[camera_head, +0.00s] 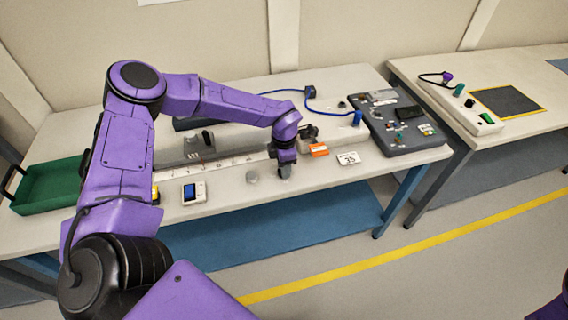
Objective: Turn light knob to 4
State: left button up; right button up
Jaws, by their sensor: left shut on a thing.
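My left gripper (285,173) points down at the front edge of the left table. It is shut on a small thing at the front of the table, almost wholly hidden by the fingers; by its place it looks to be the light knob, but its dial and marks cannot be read. A small grey round knob-like piece (252,177) stands just left of the gripper, apart from it. My right gripper is out of view.
A blue-screened meter (194,192) and a green tray (50,184) are to the left. An orange block (319,150), a white card marked 35 (348,158) and a grey board of parts (425,138) are to the right. A second table (528,123) stands beyond a gap.

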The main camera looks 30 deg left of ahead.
pick_arm(q)
jog(key=m+p, duration=0.1)
jog(key=m, duration=0.4)
jog(key=shift+s+r+m, duration=0.1)
jog(key=shift+m, duration=0.2)
jog(key=shift+m+p, duration=0.8)
jog(key=shift+m, duration=1.5)
jog(key=o, duration=1)
jog(key=shift+o, duration=0.2)
notch_tip(320, 180, up, 10)
jog(key=b, duration=0.1)
jog(key=shift+r+b, duration=0.2)
jog(key=shift+b, duration=0.2)
jog(key=shift+s+f, duration=0.1)
